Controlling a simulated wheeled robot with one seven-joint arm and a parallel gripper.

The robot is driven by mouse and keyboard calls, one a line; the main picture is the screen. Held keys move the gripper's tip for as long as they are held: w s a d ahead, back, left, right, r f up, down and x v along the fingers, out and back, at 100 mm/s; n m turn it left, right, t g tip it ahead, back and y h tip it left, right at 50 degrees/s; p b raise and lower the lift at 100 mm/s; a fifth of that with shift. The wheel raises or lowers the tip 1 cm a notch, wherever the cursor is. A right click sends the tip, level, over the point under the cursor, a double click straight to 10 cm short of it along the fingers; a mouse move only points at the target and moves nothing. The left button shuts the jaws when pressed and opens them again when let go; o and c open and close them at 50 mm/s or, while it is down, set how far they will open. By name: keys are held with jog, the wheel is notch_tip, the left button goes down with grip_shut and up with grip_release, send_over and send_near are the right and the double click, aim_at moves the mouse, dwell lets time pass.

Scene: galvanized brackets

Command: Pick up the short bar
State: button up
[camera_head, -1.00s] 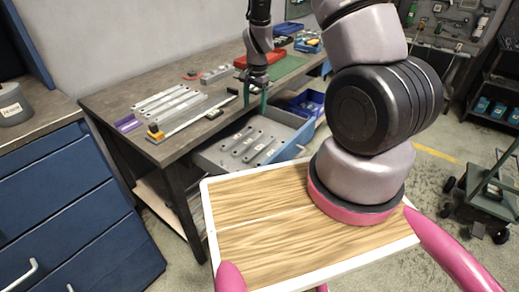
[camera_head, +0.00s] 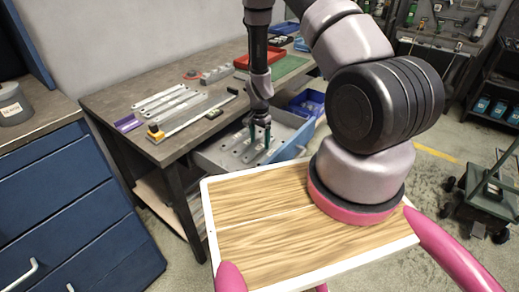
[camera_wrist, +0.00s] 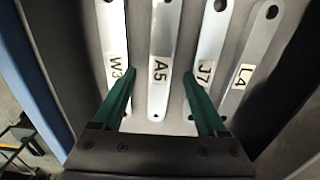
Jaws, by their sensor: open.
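My gripper (camera_head: 259,142) points down into the open drawer (camera_head: 293,144) under the workbench, jaws open and nothing between them in its grasp. In the wrist view several flat galvanized bars lie side by side on the drawer floor: one labelled W3 (camera_wrist: 112,35), one A5 (camera_wrist: 164,35), one J7 (camera_wrist: 213,35) and one L4 (camera_wrist: 252,55). The green fingers of my gripper (camera_wrist: 158,76) appear on either side of the A5 bar, near its label. I cannot tell whether they touch the floor. The bars' far ends are partly cut off, so which is shortest is unclear.
The workbench (camera_head: 222,110) above the drawer holds more bars (camera_head: 165,103), a steel rule and a red tray (camera_head: 258,60). A blue bin (camera_head: 308,103) is beyond the drawer. Blue cabinets (camera_head: 60,200) stand at left. Drawer walls are close around my gripper.

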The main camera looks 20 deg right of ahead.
notch_tip(320, 180, down, 2)
jog(key=shift+f, duration=0.1)
grip_shut()
